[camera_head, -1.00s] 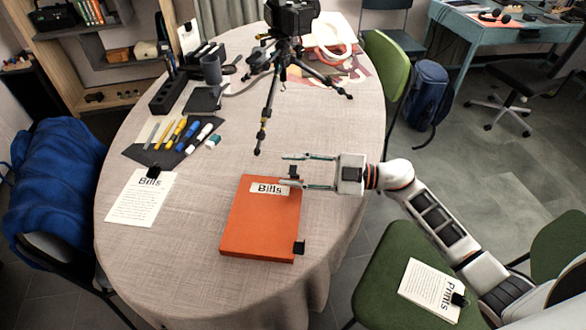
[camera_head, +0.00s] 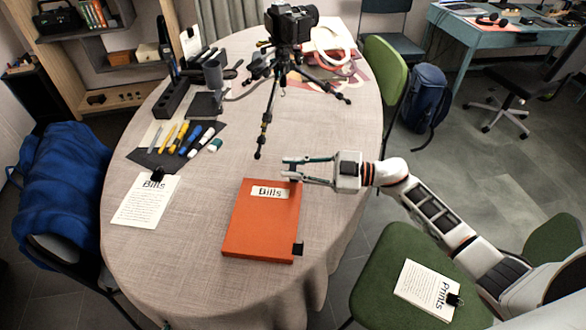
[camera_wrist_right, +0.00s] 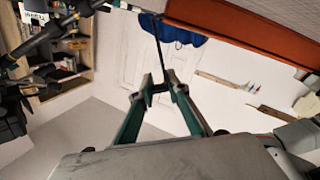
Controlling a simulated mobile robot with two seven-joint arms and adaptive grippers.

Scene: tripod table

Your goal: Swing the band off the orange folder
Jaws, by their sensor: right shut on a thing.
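The orange folder (camera_head: 258,225) with a "Bills" label lies flat on the table. In the right wrist view, part of the folder (camera_wrist_right: 245,30) crosses the top. A dark band (camera_wrist_right: 159,48) runs from near the folder's edge down to the fingertips of my right gripper (camera_wrist_right: 160,86). In the head view, my right gripper (camera_head: 285,167) is at the folder's top right corner, its green fingers close together on the band. Another black piece (camera_head: 298,249) sits at the folder's bottom right corner. My left gripper is not seen.
A camera tripod (camera_head: 270,100) stands behind the folder on the round table (camera_head: 190,265). Pens on a dark mat (camera_head: 147,157) and a clipped "Bills" paper (camera_head: 145,203) lie to the left. A green chair (camera_head: 382,288) with a "Prints" paper (camera_head: 428,290) is at the right.

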